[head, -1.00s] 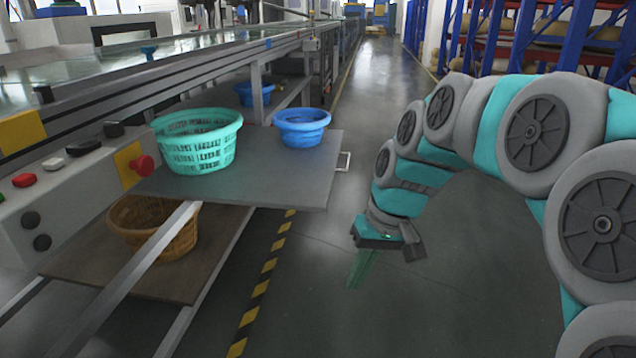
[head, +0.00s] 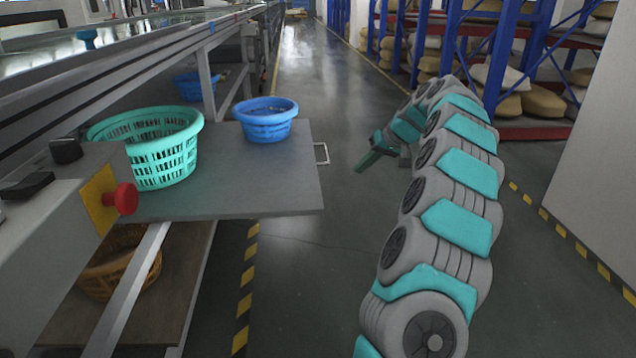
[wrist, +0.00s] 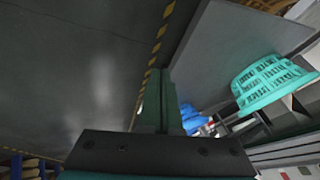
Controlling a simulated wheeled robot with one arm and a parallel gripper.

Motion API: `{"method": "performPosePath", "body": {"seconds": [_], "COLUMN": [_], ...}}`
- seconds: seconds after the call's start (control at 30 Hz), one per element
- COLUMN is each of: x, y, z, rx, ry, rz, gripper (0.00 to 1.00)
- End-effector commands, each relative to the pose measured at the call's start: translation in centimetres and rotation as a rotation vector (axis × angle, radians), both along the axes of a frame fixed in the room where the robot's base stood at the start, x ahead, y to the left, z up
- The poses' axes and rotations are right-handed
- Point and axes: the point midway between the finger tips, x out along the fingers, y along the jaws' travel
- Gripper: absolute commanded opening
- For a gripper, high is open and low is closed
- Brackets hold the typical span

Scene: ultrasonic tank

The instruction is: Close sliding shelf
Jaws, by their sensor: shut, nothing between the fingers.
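The grey sliding shelf (head: 270,190) sticks out to the right from the machine frame, with a metal handle (head: 321,153) on its outer edge. A green basket (head: 160,150) and a blue bowl (head: 266,120) stand on it. My gripper (head: 366,165) is shut and empty, to the right of the handle and apart from it in the head view. In the wrist view, my gripper (wrist: 160,85) shows its fingers together, with the shelf (wrist: 235,45) to their right. The fingers partly hide the blue bowl (wrist: 191,117) there; the handle is mostly hidden.
A lower brown shelf (head: 180,290) holds an orange basket (head: 110,272). A control box with a red button (head: 126,198) stands at the left front. Open floor (head: 310,270) lies between shelf and arm. Blue racks (head: 520,60) stand at the right.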

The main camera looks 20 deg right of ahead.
Motion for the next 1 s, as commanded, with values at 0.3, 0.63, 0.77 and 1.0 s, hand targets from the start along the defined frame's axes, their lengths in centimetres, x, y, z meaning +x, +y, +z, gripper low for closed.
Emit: {"method": "performPosePath", "body": {"seconds": [0.3,0.63,0.77,1.0], "x": [1.6,4.7,5.4,5.9], "y": [0.8,3.1,4.9,6.9], "z": [-2.8,-8.0,-8.0,-8.1], "rx": [0.0,0.001,-0.002,0.0], "ry": [0.002,0.004,0.0,0.001], "rz": [-0.003,-0.002,-0.001,-0.002], "gripper": [0.0,0.0,0.0,0.0]}}
